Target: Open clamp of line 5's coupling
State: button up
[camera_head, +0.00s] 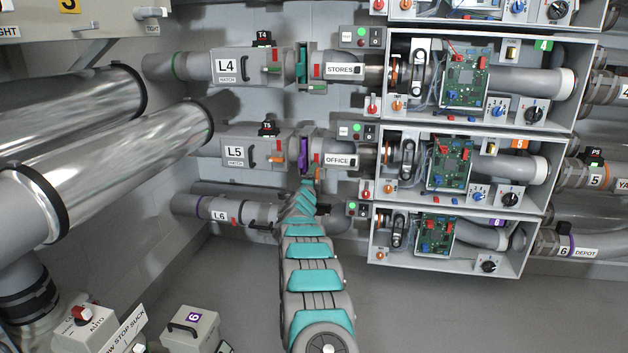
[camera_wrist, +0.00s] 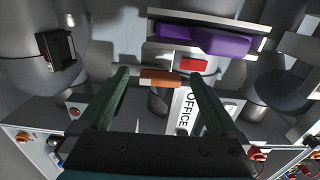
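Line 5's coupling is a purple band (camera_head: 304,157) between the L5 hatch box (camera_head: 258,150) and the OFFICE pipe. In the wrist view the purple clamp (camera_wrist: 205,38) lies across the top, with a red block (camera_wrist: 194,65) and an orange lever (camera_wrist: 160,79) below it. My gripper (camera_wrist: 159,75) is open, its two dark green fingers spread to either side of the orange lever. I see no contact, and cannot tell how far the lever lies beyond the tips. In the head view my arm reaches up to just below the coupling, and the fingers are hard to make out.
The line 4 coupling (camera_head: 301,66) is above, and the L6 pipe (camera_head: 222,209) runs below, behind my arm. The OFFICE label (camera_wrist: 187,112) shows beside the right finger. Open electronics cabinets (camera_head: 540,207) stand to the right.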

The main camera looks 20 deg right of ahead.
jog(key=shift+s, duration=0.15)
jog(key=b+v, duration=0.2)
jog(key=v, duration=0.5)
jog(key=shift+s+a, duration=0.2)
jog(key=shift+a, duration=0.05)
dwell(0.3)
